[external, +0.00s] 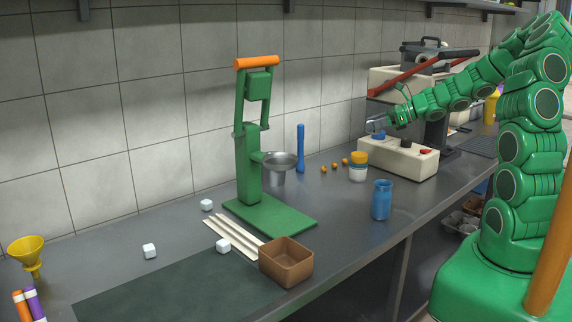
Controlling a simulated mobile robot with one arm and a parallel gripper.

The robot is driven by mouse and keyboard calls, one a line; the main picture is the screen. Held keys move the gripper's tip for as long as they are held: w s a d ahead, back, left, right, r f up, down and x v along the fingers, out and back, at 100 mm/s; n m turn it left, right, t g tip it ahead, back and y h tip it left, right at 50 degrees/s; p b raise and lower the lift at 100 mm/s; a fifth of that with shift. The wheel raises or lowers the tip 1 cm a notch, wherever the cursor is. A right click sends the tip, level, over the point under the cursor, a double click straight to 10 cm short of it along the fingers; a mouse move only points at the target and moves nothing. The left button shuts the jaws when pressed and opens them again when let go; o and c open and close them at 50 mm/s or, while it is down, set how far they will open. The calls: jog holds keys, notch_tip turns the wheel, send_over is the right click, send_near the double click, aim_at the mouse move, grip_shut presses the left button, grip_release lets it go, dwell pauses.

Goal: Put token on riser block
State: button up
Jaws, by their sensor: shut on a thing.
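My gripper (376,126) is at the right of the external view, reaching left and over the left end of a long cream block (395,160). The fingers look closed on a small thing. A small blue piece (379,135) shows right at the fingertips, at the block's top; it seems to be the token, though it is too small to be sure. I cannot tell whether it touches the block. A black piece (405,143) and a red piece (426,152) are on the block's top. I cannot tell for certain that this block is the riser block.
A green press (250,150), brown box (286,262) and white cubes (149,251) are further left. Machines with red levers stand behind.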

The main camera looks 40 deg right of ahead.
send_over(360, 154)
notch_tip(360, 154, down, 6)
jog(key=shift+s+a, duration=0.1)
jog(key=shift+s, duration=0.05)
jog(key=shift+w+f, duration=0.3)
jog(key=shift+f, duration=1.6)
jog(key=shift+f, duration=0.1)
jog(key=o, duration=1)
jog(key=shift+o, duration=0.2)
